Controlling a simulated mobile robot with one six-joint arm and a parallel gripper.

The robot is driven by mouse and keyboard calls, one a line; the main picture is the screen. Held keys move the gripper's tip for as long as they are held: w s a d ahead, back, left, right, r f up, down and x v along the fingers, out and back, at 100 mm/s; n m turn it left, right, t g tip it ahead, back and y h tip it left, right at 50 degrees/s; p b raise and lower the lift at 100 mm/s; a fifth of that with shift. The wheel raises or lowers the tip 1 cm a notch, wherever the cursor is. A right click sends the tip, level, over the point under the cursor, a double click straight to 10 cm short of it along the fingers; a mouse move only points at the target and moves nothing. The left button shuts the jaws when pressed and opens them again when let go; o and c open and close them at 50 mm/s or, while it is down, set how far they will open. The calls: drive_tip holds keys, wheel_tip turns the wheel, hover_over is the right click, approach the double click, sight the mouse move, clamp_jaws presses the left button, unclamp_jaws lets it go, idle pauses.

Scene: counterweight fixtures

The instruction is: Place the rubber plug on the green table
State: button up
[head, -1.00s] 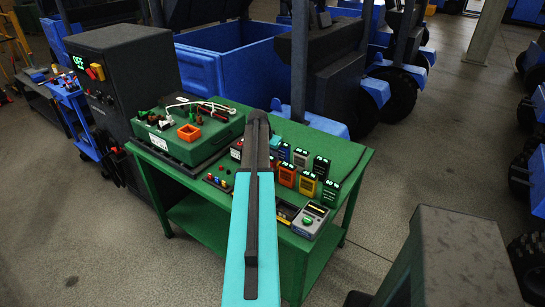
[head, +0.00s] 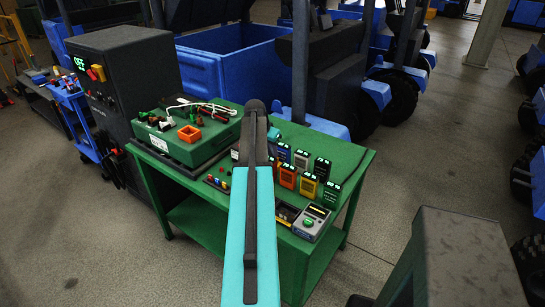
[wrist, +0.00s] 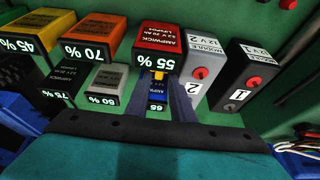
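The green table (head: 340,146) stands in the middle of the head view, with a bare strip of top behind the battery row. A red battery marked 55 % (wrist: 158,48) is just beyond the fingertips. I cannot pick out the rubber plug with certainty in either view.
A green case (head: 190,152) on the table's left carries an orange bin (head: 189,133), pliers, a white cable and small parts. A meter (head: 311,223) sits at the front right corner.

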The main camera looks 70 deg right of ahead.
drive_tip(key=shift+b+v, duration=0.65)
drive_tip(key=shift+v, duration=2.9)
